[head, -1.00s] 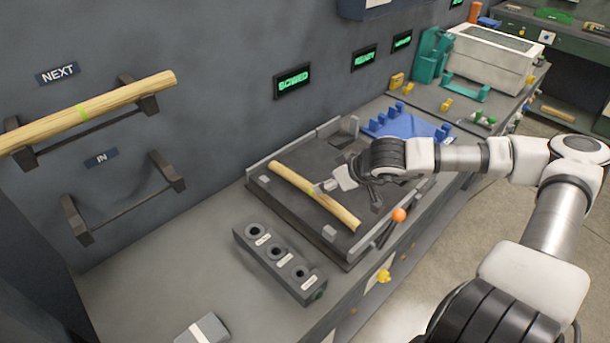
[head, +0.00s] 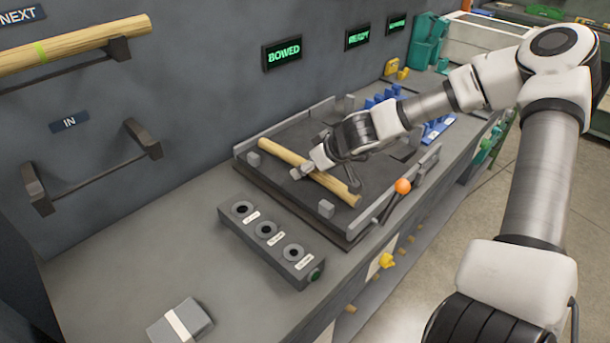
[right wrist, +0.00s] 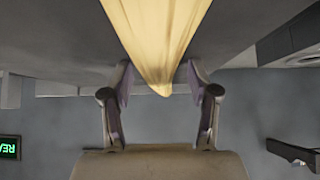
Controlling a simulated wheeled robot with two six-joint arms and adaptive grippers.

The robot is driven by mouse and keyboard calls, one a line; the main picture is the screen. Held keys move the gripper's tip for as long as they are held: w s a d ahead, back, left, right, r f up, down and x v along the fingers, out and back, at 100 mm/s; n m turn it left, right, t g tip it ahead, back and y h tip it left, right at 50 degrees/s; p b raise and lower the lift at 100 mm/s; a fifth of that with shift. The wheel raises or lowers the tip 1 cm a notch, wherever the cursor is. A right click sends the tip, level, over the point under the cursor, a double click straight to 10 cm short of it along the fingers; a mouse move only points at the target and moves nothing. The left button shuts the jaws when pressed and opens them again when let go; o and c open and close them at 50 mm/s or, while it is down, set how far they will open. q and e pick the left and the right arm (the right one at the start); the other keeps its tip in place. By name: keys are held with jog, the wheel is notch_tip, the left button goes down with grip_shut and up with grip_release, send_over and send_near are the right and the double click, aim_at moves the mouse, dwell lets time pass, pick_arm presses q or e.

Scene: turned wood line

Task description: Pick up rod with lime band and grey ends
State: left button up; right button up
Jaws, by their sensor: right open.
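A pale wooden rod (head: 290,165) lies diagonally on the dark fixture plate (head: 265,185) on the bench. I see no lime band or grey ends on its visible parts; my gripper hides some of its middle. My right gripper (head: 308,172) is at this rod, fingers open. In the right wrist view the rod (right wrist: 158,40) runs between the two spread fingers (right wrist: 160,88), with a gap on each side. Another wooden rod, with a lime band (head: 75,46), rests on the upper wall hooks under the NEXT sign. My left gripper is out of view.
The lower wall hooks (head: 95,175) under the IN sign are empty. A grey block with several round buttons (head: 267,240) stands in front of the plate. An orange-knobbed lever (head: 402,187) rises at the plate's right edge. Blue holders (head: 437,130) stand behind my arm.

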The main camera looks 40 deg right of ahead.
jog(key=shift+s+d+r, duration=0.1)
jog(key=shift+s+r, duration=0.05)
jog(key=shift+s, duration=0.05)
jog(key=c, duration=0.3)
grip_shut()
